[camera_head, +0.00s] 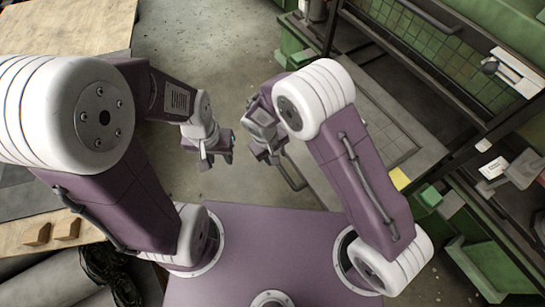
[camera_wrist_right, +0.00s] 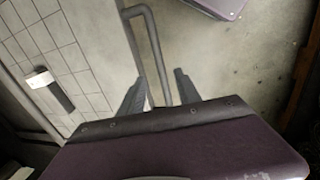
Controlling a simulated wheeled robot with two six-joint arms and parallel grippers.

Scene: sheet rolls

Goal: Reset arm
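In the head view my left gripper (camera_head: 217,160) hangs over the bare floor left of centre. Its two fingers look apart, with nothing seen between them. My right gripper (camera_head: 268,157) is right of centre, partly hidden by its own wrist. In the right wrist view its two dark fingers (camera_wrist_right: 158,92) stand apart. A bent grey metal bar (camera_wrist_right: 143,35) shows between and beyond them; I see no grip on it. Both arms are bent, with the forearms folded forward above my purple base.
A wooden board (camera_head: 70,28) lies at the upper left. Small wooden blocks (camera_head: 66,229) and a grey sheet roll (camera_head: 45,282) are at the lower left. A dark rack (camera_head: 420,95) with green crates (camera_head: 482,268) stands on the right. The floor (camera_head: 200,45) ahead is clear.

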